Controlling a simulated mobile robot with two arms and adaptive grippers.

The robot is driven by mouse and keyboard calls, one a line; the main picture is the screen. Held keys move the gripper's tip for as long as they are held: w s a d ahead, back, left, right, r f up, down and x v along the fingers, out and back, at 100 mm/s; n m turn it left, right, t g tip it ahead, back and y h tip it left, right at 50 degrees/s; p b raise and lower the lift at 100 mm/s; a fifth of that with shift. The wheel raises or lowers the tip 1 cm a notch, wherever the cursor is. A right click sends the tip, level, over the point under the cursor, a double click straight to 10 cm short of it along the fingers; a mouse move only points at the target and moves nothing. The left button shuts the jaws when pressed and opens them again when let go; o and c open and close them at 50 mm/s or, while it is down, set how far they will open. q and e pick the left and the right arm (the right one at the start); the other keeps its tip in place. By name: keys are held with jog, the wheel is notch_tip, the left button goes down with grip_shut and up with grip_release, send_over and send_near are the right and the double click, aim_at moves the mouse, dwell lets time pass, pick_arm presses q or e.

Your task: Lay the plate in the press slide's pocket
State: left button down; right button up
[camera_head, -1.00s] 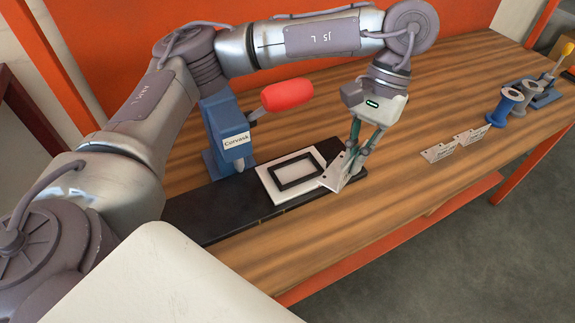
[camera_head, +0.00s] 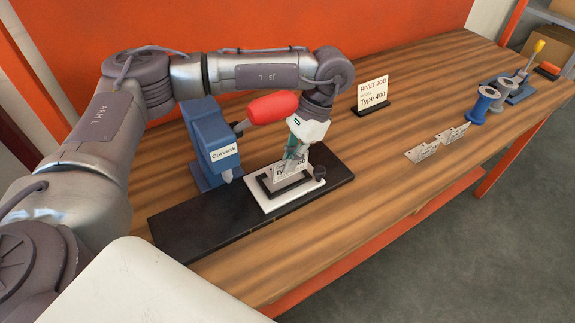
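The press (camera_head: 208,140) is blue with a red handle (camera_head: 271,107) and stands on the wooden bench. Its white slide (camera_head: 258,203) sits on a black base (camera_head: 190,232), with a black-framed pocket (camera_head: 268,189) and a small black knob. My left gripper (camera_head: 292,166) is over the pocket, pointing down, shut on a pale plate (camera_head: 283,172) with lettering. The plate is upright or steeply tilted over the pocket; whether its lower edge touches the pocket I cannot tell. The fingers hide part of it. My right gripper is not in view.
A sign reading "Rivet job, Type 400" (camera_head: 371,94) stands behind on the bench. Blue (camera_head: 483,105) and grey spools and a yellow-knobbed tool (camera_head: 537,52) are farther right. Bare bench lies between.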

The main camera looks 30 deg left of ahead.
pick_arm(q)
jog(key=shift+w+a+f, duration=0.4)
jog(key=shift+a+f, duration=0.05)
jog(key=shift+a, duration=0.05)
notch_tip(320, 180, down, 3)
jog(key=shift+f+p, duration=0.1)
jog(key=shift+p, duration=0.6)
jog(key=shift+f, duration=0.4)
jog(key=shift+f, duration=0.15)
jog(key=c, duration=1.3)
grip_release()
